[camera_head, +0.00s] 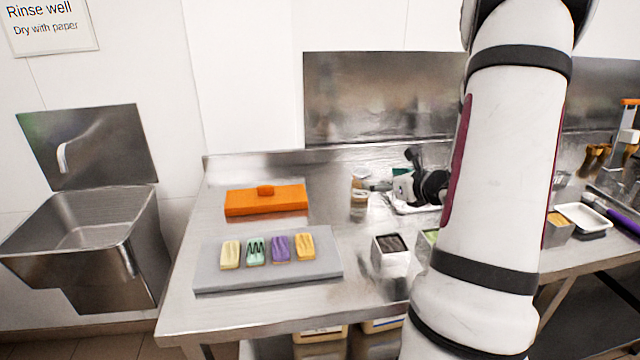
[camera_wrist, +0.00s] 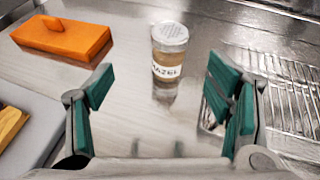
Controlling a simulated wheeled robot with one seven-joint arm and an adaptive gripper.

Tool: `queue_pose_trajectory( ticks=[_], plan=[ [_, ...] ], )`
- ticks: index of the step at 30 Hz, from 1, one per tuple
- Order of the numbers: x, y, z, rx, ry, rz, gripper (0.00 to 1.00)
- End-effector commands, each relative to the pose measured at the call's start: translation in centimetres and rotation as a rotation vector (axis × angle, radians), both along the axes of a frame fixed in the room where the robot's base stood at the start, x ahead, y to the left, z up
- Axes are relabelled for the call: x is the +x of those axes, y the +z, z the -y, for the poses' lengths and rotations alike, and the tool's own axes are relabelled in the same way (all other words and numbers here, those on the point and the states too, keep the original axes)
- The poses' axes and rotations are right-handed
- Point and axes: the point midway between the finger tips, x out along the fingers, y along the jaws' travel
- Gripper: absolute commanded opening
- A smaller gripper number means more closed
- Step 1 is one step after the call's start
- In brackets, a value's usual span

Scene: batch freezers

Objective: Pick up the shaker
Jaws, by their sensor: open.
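The shaker (camera_wrist: 168,58) is a small clear jar with a pale perforated lid, a white label and brown contents. It stands upright on the steel counter in the wrist view, ahead of my gripper and between the lines of its fingers. My gripper (camera_wrist: 162,100) is open and empty, with green pads apart on both sides; it does not touch the shaker. In the head view the shaker (camera_head: 359,190) stands just left of my gripper (camera_head: 405,180), which is partly hidden by my arm.
An orange block with a handle (camera_head: 265,200) lies left of the shaker. A grey tray (camera_head: 215,280) with several coloured bars sits in front of it. A steel container with dark contents (camera_head: 391,262) stands nearer the front. A wire rack (camera_wrist: 285,95) lies at right in the wrist view.

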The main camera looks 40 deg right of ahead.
Motion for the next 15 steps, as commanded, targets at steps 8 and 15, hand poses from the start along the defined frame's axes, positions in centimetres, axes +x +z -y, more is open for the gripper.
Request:
queue_pose_trajectory(
  ticks=[8, 15],
  plan=[
    [1.6, -1.7, 2.2, 0.026, -0.055, 0.009, 0.73],
    [5.4, -3.4, 3.3, 0.025, -0.053, 0.009, 0.73]
  ],
)
